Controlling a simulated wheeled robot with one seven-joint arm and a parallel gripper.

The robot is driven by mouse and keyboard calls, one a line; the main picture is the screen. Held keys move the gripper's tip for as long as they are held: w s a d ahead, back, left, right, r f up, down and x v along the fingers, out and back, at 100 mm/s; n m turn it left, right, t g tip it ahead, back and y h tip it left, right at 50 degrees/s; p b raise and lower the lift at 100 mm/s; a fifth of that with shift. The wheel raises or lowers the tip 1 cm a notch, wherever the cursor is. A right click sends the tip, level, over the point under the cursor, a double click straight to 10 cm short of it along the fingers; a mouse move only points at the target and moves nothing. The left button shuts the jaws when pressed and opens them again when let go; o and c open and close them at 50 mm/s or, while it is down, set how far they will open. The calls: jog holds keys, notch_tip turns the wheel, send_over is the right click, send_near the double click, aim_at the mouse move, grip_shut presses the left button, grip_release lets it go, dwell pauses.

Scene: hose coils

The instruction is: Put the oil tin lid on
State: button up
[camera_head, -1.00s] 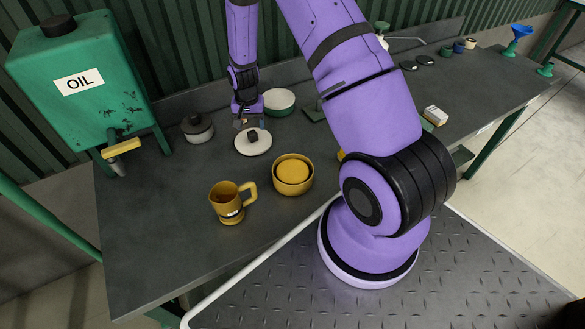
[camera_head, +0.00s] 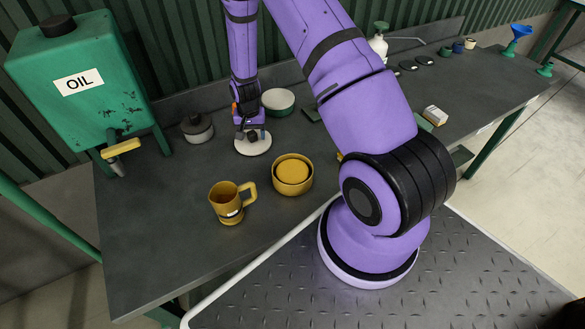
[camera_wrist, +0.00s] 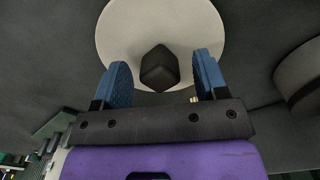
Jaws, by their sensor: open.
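A white round lid (camera_head: 253,148) with a dark knob lies flat on the dark bench in the head view. The wrist view shows its white disc (camera_wrist: 205,30) and blocky black knob (camera_wrist: 160,68). My gripper (camera_head: 251,136) is just above the lid and partly hides its knob in the head view. In the wrist view its two blue fingers (camera_wrist: 161,66) stand apart, one on each side of the knob, with gaps showing. A green tin with a white top (camera_head: 278,98) stands just behind the lid. Which container is the oil tin is not marked.
A grey lidded pot (camera_head: 197,128) stands left of the lid. A green OIL tank (camera_head: 85,85) with a yellow tap is at left. Bare bench lies between the pot and the mug.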

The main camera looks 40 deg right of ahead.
jog(key=c, duration=0.9)
jog(key=shift+o, duration=0.2)
jog(key=shift+r, duration=3.5)
